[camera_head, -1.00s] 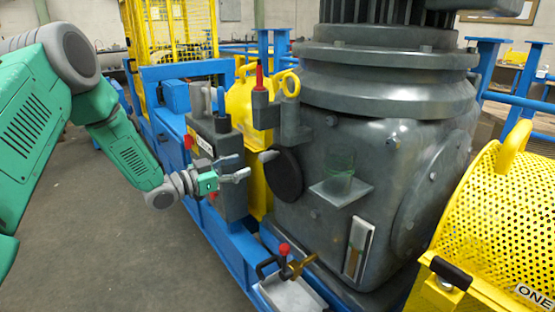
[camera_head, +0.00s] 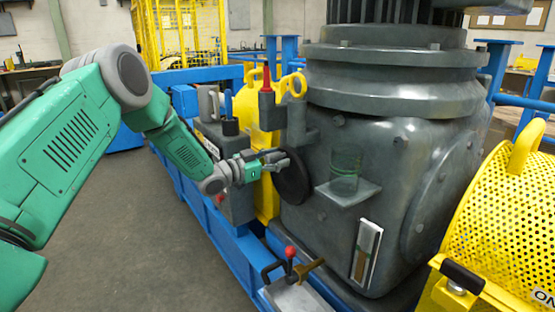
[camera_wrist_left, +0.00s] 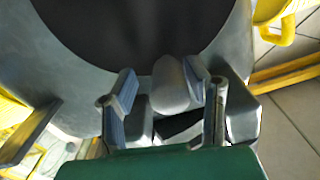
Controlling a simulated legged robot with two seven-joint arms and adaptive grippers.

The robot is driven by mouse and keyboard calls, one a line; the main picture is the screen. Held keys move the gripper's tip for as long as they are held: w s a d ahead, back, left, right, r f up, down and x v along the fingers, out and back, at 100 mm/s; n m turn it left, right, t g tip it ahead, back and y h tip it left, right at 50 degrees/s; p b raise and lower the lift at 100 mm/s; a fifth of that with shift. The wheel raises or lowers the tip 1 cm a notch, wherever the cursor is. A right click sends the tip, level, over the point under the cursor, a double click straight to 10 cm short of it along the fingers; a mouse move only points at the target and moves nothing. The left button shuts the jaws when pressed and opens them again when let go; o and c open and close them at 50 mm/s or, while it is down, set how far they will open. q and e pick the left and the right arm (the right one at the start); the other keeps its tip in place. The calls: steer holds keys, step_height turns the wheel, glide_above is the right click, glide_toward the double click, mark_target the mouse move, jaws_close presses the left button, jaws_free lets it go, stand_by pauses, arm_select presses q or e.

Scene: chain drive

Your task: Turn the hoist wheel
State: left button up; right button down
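The hoist wheel (camera_head: 292,183) is a dark disc on the left face of the large grey machine. It fills the top of the left wrist view (camera_wrist_left: 140,30) as a black round face. Its light grey handle (camera_wrist_left: 172,85) stands out toward my left gripper. My left gripper (camera_head: 280,160) is at the wheel, and its fingers (camera_wrist_left: 162,98) are spread on both sides of the handle. The right finger in the wrist view is close to the handle or touching it; a gap shows on the other side. My right gripper is not in view.
A grey box (camera_head: 228,145) with levers stands left of the wheel on a blue frame (camera_head: 233,252). A glass (camera_head: 345,172) sits on a small shelf right of the wheel. A red-knobbed lever (camera_head: 290,254) is below. A yellow perforated guard (camera_head: 510,215) stands at right.

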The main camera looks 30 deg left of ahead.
arm_select(q)
steer(key=shift+a+f, duration=0.15)
steer(key=shift+a, duration=0.2)
steer(key=c, duration=0.6)
steer(key=shift+a+f, duration=0.25)
steer(key=shift+a, duration=0.15)
jaws_close()
steer(key=shift+d, duration=0.3)
steer(key=shift+s, duration=0.1)
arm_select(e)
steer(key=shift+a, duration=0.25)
